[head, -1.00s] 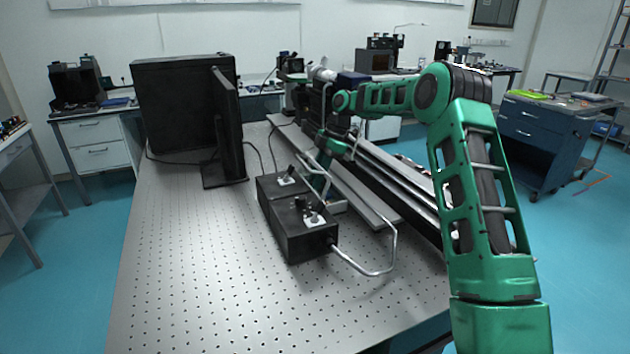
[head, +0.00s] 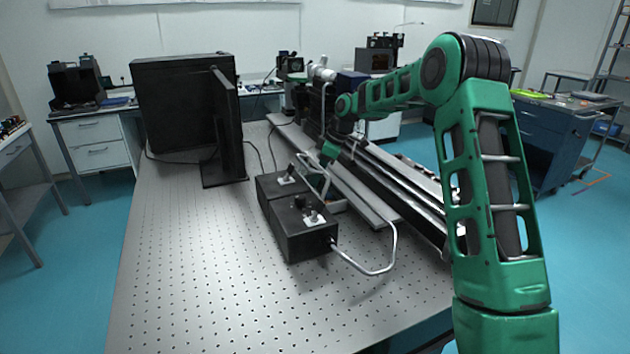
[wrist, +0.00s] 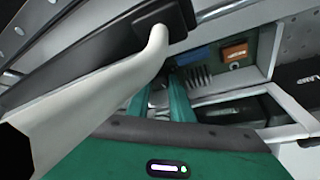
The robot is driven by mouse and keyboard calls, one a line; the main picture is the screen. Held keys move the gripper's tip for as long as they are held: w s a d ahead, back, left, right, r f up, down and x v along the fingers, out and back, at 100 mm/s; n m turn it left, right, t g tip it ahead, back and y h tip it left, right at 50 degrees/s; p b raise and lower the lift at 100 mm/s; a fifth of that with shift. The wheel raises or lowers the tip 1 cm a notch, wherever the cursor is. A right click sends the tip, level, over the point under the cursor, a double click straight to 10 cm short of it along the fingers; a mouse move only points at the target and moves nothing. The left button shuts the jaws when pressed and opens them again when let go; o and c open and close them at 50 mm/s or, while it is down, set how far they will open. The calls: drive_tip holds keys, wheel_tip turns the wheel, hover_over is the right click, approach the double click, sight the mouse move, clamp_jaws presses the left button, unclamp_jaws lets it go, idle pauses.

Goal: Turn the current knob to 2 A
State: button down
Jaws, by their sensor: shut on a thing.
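My gripper (head: 326,160) reaches down behind the two black boxes in the head view. In the wrist view its two green fingers (wrist: 160,98) are closed on a small part between their tips. That part is mostly hidden; by its place it appears to be the current knob, but its scale and pointer cannot be read. The near black box (head: 300,240) and the far black box (head: 268,187) each have a small white plate with a control on top.
A bent metal tube (head: 392,250) curves out from the near box, and a pale tube (wrist: 95,100) crosses close to my gripper in the wrist view. A long rail (head: 405,180) runs at the right. The table's front left is clear.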

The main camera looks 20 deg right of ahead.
drive_tip(key=shift+w+r+m+t+h, duration=0.15)
drive_tip(key=shift+m+t, duration=0.15)
drive_tip(key=shift+m, duration=0.45)
drive_tip(key=shift+r+m+t+h, duration=0.15)
drive_tip(key=shift+m+t, duration=0.15)
drive_tip(key=shift+m, duration=0.45)
drive_tip(key=shift+f, duration=0.1)
drive_tip(key=c, duration=1.8)
unclamp_jaws()
drive_tip(key=shift+c, duration=0.2)
drive_tip(key=shift+f, duration=0.15)
drive_tip(key=v, duration=1)
drive_tip(key=shift+r, duration=0.35)
drive_tip(key=shift+d, duration=0.1)
